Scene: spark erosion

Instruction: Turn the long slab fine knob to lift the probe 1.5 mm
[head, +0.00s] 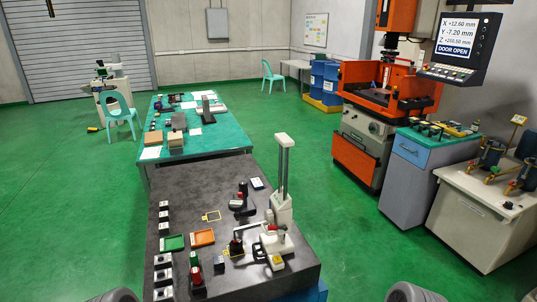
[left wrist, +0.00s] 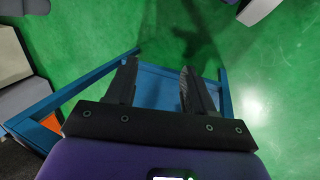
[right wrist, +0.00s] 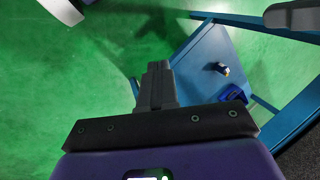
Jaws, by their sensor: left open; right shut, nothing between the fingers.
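A long dark stone slab (head: 180,200) fills the lower middle of the head view. A white measuring stand with a tall column (head: 283,165) rises near its right side. A small dial gauge and dark stands with red tops (head: 238,246) stand in front of it. The fine knob and probe tip are too small to tell apart here. My left gripper (left wrist: 157,80) is open and empty, above green floor and a blue frame. My right gripper (right wrist: 157,72) is shut with nothing in it, also over floor. Neither gripper shows in the head view; both are away from the stand.
A green-topped table (head: 225,138) stands behind. An orange machine (head: 365,125) is at the right.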

